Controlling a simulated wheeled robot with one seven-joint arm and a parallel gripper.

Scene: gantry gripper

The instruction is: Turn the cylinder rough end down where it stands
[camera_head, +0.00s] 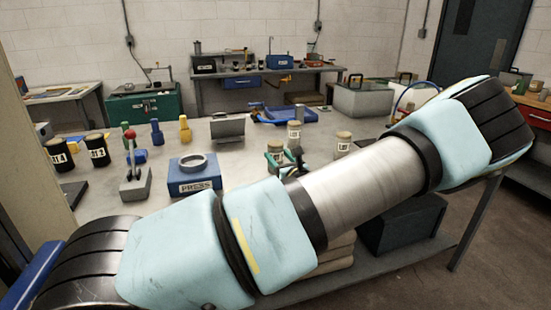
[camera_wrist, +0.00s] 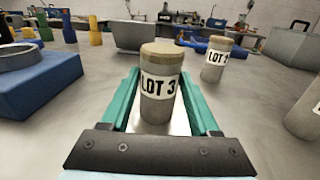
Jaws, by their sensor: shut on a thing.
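The cylinder labelled LOT 3 (camera_wrist: 160,88) is grey with a tan, rough-looking top end and stands upright, its lettering the right way up. My gripper (camera_wrist: 160,95) has its teal fingers on either side of it, shut on it. In the head view the held cylinder (camera_head: 275,147) shows small between the teal fingers, beyond my arm.
A similar cylinder (camera_wrist: 215,60) stands behind to the right, and another (camera_head: 343,144) further right. The blue PRESS block (camera_head: 193,180) is on the left. A grey bin (camera_head: 228,127) stands behind. Bare bench lies between them.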

